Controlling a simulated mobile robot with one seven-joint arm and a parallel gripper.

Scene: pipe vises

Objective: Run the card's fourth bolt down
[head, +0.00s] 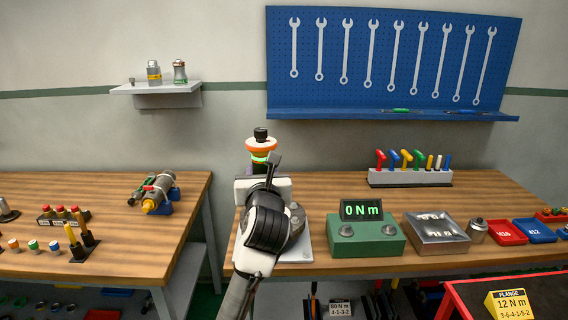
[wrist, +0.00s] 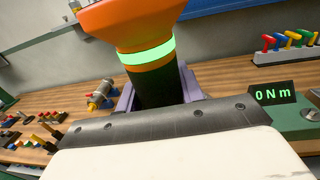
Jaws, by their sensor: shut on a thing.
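My gripper (head: 262,182) is over the right bench and shut on a power tool (head: 261,146). The tool has an orange body, a black grip and a lit green ring. It also shows in the wrist view (wrist: 150,52), upright between the fingers. A yellow card (head: 510,303) at lower right reads FLANGE, 12 Nm, 3-6-4-1-5-2. A pale plate (head: 303,252) with a grey part is mostly hidden behind my arm. No bolt under the tool is visible, and the tool's lower end is hidden.
A green box (head: 366,237) has a display (head: 361,210) reading 0 N m. Right of it are a metal tray (head: 436,246), a red bin (head: 507,232) and a blue bin (head: 535,231). A tool rack (head: 410,179) stands behind. The left bench (head: 110,260) is across a gap.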

